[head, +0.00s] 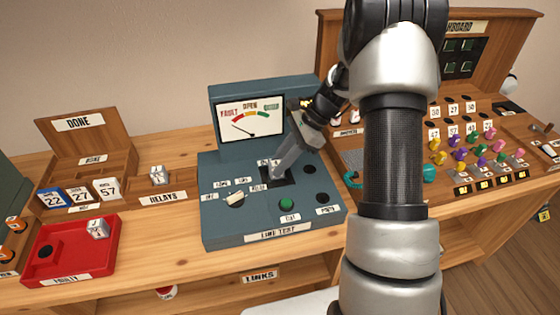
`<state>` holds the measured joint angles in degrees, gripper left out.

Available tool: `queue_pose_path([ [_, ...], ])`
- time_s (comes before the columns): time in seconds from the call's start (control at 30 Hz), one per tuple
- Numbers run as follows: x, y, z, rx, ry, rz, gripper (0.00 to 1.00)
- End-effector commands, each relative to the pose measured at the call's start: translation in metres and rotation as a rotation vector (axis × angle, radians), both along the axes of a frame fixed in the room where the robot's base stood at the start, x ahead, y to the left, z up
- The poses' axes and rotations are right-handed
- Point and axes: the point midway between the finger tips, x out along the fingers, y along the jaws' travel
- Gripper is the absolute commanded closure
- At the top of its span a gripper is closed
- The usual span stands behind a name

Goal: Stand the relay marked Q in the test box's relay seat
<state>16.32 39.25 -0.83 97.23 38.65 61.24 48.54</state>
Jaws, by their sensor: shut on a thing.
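The test box (222,222) is a blue-grey case marked LINE TEST in the middle of the bench, with a dial meter (250,121) on its raised back. Its relay seat is a black square (292,181) on the sloped top. My gripper (276,174) points down at this seat with its fingers shut. What it grips is mostly hidden by the fingers; it is most likely the relay, but I cannot read a letter Q. I cannot tell whether it touches the seat's bottom. The meter's needle points to the left, toward FAULT.
A wooden RELAYS tray (185,180) left of the box holds one pale relay (159,175). A red FAULTY tray (72,262) holds another relay (97,228). A DONE rack (85,147) holds number cards. A switchboard (480,105) with coloured plugs stands right, partly behind my arm.

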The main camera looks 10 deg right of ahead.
Motion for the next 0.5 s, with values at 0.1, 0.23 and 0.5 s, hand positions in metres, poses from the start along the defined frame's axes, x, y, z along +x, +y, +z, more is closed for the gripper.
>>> queue_pose_path([
  [0.1,0.0,0.0,-0.0032,0.0,0.0,0.0,0.97],
  [0.23,0.0001,0.0001,-0.003,0.0,0.0,0.0,0.97],
  [0.5,0.0,0.0,-0.0029,0.0,0.0,0.0,0.55],
])
